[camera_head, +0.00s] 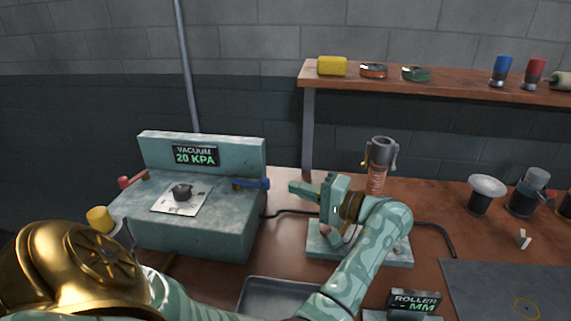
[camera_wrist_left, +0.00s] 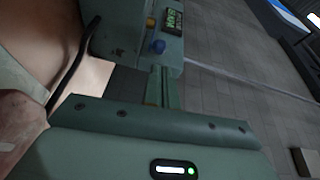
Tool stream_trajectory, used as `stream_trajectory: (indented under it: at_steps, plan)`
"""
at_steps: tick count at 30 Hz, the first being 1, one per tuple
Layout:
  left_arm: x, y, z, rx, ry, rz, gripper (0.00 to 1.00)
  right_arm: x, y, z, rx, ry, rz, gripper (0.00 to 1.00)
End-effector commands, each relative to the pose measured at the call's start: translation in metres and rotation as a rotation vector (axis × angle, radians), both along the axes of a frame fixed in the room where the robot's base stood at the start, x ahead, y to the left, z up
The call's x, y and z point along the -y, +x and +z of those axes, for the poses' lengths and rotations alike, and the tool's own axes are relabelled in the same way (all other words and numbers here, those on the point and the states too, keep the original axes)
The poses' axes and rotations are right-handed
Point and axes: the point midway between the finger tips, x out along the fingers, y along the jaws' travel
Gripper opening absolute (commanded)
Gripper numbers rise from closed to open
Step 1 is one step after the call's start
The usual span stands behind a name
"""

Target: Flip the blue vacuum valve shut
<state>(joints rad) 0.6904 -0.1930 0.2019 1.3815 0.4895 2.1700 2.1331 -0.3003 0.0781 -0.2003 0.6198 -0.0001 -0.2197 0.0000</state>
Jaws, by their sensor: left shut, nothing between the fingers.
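The box's panel (camera_head: 195,155) reads "VACUUM 20 KPA". My left gripper (camera_head: 292,187) is shut and empty, with its fingers pointing left at the valve. A small gap seems to lie between them in the head view. The closed fingers (camera_wrist_left: 161,72) also show in the left wrist view. My right gripper is not in view.
A red lever (camera_head: 130,182) sits at the box's left end. A dark knobbed piece (camera_head: 182,191) rests on a pale plate on top. Behind my left gripper stands a grey-topped cylinder (camera_head: 381,153). A grey tray (camera_head: 277,281) lies in front. A shelf (camera_head: 440,87) hangs at back right.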

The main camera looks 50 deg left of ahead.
Motion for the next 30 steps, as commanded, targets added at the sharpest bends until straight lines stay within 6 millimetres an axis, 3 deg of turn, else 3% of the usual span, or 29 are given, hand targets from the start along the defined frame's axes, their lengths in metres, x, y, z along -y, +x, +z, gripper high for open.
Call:
stream_trajectory:
  at_steps: [6, 15, 19, 22, 30]
  plan:
    - [0.022, 0.009, 0.0, 0.0, -0.001, -0.001, 0.0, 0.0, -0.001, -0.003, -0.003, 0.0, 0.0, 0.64]
    - [0.025, 0.009, 0.001, 0.001, 0.001, -0.002, 0.0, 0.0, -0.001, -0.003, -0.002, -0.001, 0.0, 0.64]
    - [0.025, 0.009, 0.006, 0.004, 0.001, -0.002, 0.0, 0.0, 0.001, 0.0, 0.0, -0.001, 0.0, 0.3]
    - [0.025, 0.007, 0.023, 0.015, 0.001, -0.002, 0.0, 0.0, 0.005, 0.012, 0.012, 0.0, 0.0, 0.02]
    - [0.025, 0.001, 0.082, 0.05, 0.001, -0.002, 0.0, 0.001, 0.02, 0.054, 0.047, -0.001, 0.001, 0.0]
